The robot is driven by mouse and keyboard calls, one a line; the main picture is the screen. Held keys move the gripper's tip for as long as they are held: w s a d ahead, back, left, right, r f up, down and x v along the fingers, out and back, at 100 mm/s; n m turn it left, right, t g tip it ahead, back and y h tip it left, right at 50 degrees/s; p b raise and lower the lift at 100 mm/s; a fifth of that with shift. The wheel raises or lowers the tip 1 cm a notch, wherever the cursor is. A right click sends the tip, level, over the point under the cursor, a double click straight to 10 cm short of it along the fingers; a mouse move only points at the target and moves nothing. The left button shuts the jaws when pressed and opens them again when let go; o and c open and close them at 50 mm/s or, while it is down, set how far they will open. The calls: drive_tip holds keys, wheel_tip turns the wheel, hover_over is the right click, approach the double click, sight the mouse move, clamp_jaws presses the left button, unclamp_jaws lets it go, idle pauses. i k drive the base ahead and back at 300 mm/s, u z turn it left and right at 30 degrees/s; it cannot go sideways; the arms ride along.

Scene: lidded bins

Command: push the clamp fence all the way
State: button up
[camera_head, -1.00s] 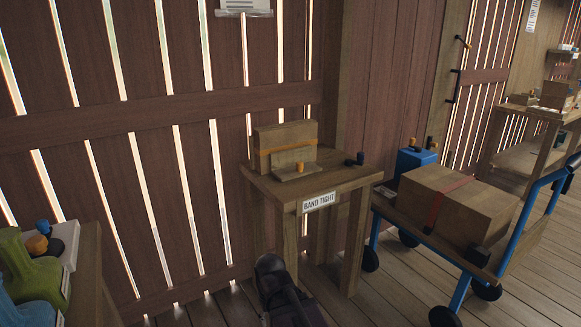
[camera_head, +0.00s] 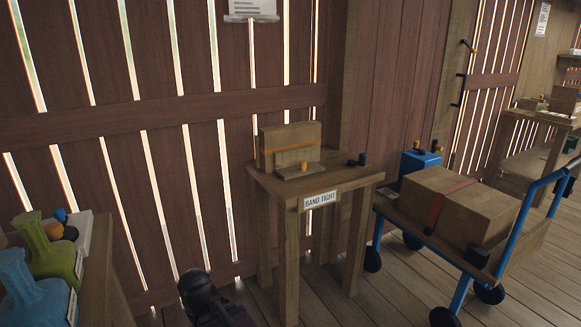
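Nothing in view is labelled as the clamp fence, and I cannot tell for sure which part it is. A small wooden table (camera_head: 345,180) with a "BAND TIGHT" sign (camera_head: 320,200) bears an upright wooden block (camera_head: 291,137) with an orange band around it.
A blue cart (camera_head: 495,268) with a red-strapped box (camera_head: 472,202) stands right of the table. At left, a green bottle (camera_head: 42,245) and a blue bottle (camera_head: 28,290) stand on another table (camera_head: 104,268). A slatted wall is behind; plank floor shows between table and cart.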

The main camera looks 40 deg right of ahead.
sight(292, 163)
drive_tip(key=u, duration=0.3)
drive_tip(key=k, duration=0.9)
drive_tip(key=z, duration=1.15)
drive_tip(key=i, duration=1)
drive_tip(key=z, duration=0.05)
